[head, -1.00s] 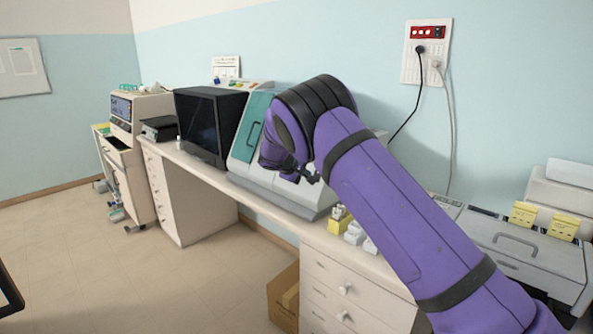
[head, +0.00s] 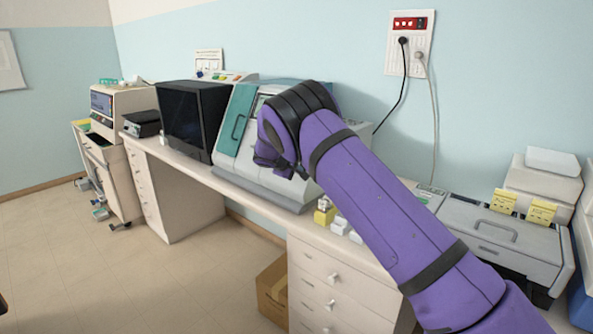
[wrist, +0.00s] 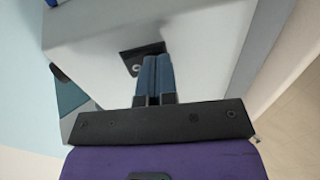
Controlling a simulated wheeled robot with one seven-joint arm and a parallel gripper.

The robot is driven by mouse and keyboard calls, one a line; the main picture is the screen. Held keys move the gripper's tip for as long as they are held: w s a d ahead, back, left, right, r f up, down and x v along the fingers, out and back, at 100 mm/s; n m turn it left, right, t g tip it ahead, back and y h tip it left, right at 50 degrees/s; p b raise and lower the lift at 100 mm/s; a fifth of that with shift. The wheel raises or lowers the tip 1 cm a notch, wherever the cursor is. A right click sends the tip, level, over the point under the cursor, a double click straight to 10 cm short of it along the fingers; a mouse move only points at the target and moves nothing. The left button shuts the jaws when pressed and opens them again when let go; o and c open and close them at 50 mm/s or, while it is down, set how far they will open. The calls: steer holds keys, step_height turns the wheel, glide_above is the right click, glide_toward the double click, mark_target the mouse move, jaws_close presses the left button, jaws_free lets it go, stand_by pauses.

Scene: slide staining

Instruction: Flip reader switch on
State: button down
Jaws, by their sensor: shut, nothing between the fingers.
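The grey and white machine with a teal door (head: 239,122) stands on the bench in the head view, partly hidden by my arm. In the wrist view its pale side panel (wrist: 205,50) fills the middle. A small black plate with a round grey part (wrist: 136,67), which looks like the switch, is on that panel. My gripper (wrist: 153,60) is shut and empty, with blue-grey fingers. Its tips overlap the plate's lower right part in the picture and hide some of it. I cannot tell whether they touch it, or which way the switch is set.
A black box-like unit (head: 192,121) stands left of the machine. A yellow holder (head: 325,212) and small white items sit at the bench's front edge. A grey device with a handle (head: 500,240) is at right. A wall outlet (head: 408,45) has cables hanging down.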

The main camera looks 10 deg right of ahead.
steer(key=shift+d+r, duration=0.1)
steer(key=shift+r, duration=0.05)
steer(key=shift+r, duration=0.6)
steer(key=shift+a+r, duration=0.1)
steer(key=shift+a, duration=0.15)
steer(key=s+a+r, duration=0.5)
steer(key=s+a, duration=0.2)
steer(key=a, duration=0.3)
steer(key=shift+s, duration=0.25)
steer(key=shift+a, duration=0.1)
